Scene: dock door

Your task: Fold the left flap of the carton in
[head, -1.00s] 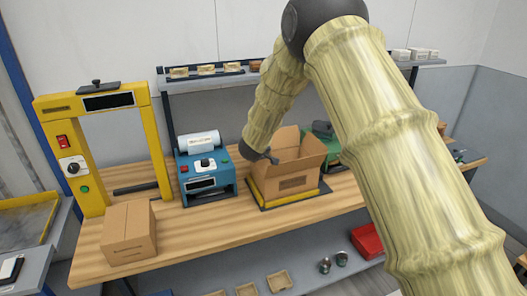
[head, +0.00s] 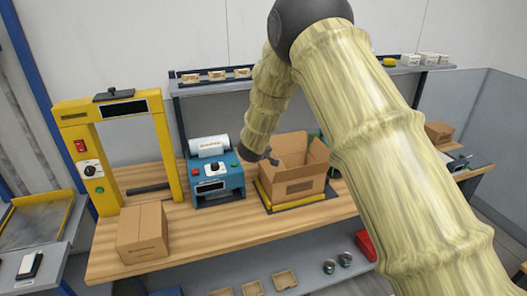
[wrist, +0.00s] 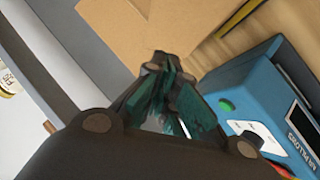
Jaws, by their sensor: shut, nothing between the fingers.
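The open brown carton (head: 300,187) stands on a yellow-edged platform (head: 300,203) on the wooden bench. Its right flap (head: 319,151) and back flap stand up. The left flap cannot be made out clearly; my arm and gripper cover part of that side. My gripper (head: 272,158) is at the carton's upper left edge; whether it touches cannot be told. In the wrist view my gripper (wrist: 168,68) is shut and empty, its teal fingers together, with brown cardboard (wrist: 135,30) just beyond the tips.
A blue machine (head: 215,182) with a white roll stands close left of the carton. A closed carton (head: 142,235) and a yellow frame (head: 64,155) are further left. A shelf (head: 190,88) runs behind. Bare bench (head: 215,228) lies in front.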

